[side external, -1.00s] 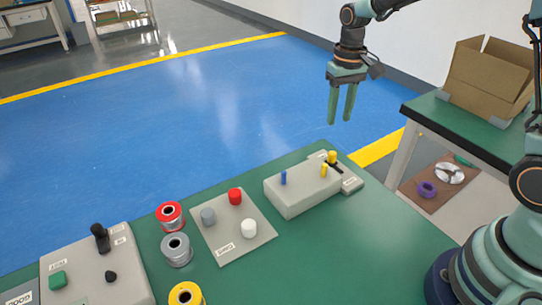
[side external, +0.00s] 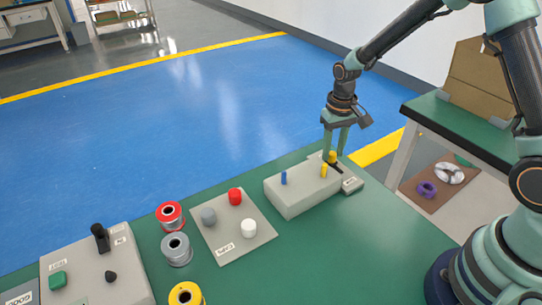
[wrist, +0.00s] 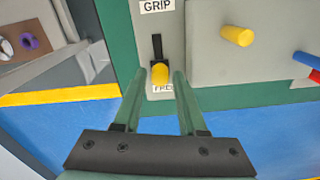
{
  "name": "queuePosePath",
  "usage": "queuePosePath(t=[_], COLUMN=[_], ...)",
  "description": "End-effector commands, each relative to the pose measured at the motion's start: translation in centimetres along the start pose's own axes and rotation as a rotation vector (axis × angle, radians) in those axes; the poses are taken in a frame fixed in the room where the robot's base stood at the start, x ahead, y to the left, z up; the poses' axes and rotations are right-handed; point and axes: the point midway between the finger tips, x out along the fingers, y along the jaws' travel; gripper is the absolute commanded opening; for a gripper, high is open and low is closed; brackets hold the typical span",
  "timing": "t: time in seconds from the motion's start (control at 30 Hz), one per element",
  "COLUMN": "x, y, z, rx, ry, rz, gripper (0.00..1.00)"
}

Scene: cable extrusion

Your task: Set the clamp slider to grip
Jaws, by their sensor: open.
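The clamp slider has a yellow knob (wrist: 160,73) at the end of a dark slot (wrist: 157,46) on a grey plate. The knob sits at the end by the partly hidden FREE label (wrist: 163,88). The GRIP label (wrist: 157,5) is at the slot's other end. In the side external view the yellow knob (side external: 332,156) is at the back end of the slot. My gripper (side external: 334,156) is open and points down over it. In the wrist view the fingers of my gripper (wrist: 157,75) appear on either side of the knob, with gaps; contact is not visible.
A yellow peg (side external: 324,171) and a blue peg (side external: 283,178) stand on the grey block (side external: 300,194) beside the slider. A tray (side external: 228,248) with red, grey and white caps and several spools lie further left. The green table's front right is clear.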

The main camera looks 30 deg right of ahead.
Motion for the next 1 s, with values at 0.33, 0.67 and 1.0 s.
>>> queuePosePath(t=[0.33,0.67,1.0], x=[-0.04,-0.06,-0.09], y=[0.00,0.00,0.00], z=[0.01,0.01,0.02], rx=[0.000,0.000,0.000], ry=[-0.001,-0.001,-0.001], rz=[0.000,0.000,0.000], gripper=[0.00,0.00,0.00])
